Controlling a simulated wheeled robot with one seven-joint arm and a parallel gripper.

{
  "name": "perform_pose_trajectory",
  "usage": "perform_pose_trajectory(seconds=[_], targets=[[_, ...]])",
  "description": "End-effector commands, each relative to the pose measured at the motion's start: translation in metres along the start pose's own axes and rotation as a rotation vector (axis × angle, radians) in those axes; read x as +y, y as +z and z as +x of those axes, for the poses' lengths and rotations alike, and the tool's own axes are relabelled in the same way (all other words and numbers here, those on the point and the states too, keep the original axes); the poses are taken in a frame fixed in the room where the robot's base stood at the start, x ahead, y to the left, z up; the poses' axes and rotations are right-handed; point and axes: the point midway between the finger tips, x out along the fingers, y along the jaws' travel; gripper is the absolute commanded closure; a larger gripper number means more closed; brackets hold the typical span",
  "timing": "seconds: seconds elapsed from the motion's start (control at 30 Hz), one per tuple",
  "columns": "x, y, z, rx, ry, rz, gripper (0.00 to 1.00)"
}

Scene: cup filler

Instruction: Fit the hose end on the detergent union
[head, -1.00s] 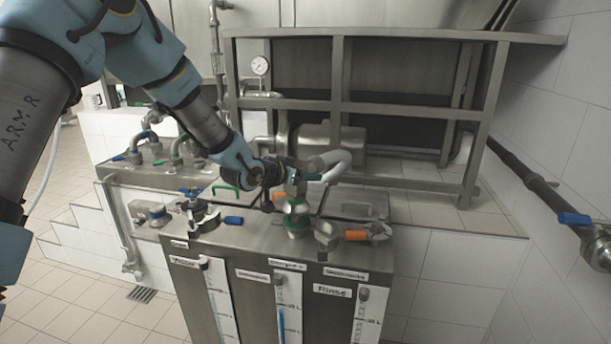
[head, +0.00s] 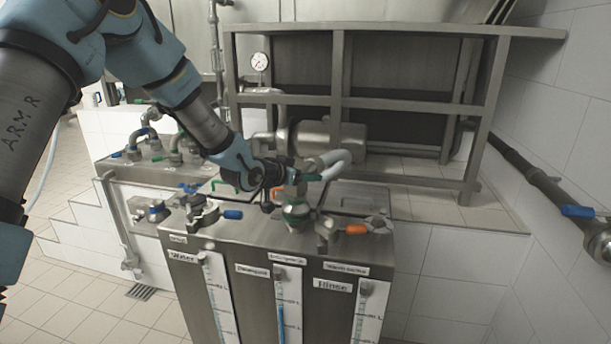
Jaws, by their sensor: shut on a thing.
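My gripper (head: 291,178) is shut on the hose end, above the middle of the steel tank top. The pale grey hose (head: 335,160) bends away to the right of the jaws, with a green band near them. The hose end's metal lower part is largely hidden by the jaws and by its own bend. The detergent union (head: 297,211) has a green collar and stands on the tank top behind the middle gauge. The hose end is directly above it and looks very close or touching. I cannot tell whether it is seated.
A blue-handled valve (head: 231,214) stands left of the union and an orange-handled valve (head: 356,229) stands right. A steel frame (head: 390,108) stands behind. More pipe fittings (head: 150,145) are at the left.

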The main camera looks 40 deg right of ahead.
Motion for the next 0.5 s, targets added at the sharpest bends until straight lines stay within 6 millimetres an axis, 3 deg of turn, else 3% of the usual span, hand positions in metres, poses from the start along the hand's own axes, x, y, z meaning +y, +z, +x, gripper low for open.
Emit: perform_pose_trajectory(seconds=[0.5], targets=[[-0.0001, 0.0079, 0.0045, 0.006, 0.0, 0.001, 1.0]])
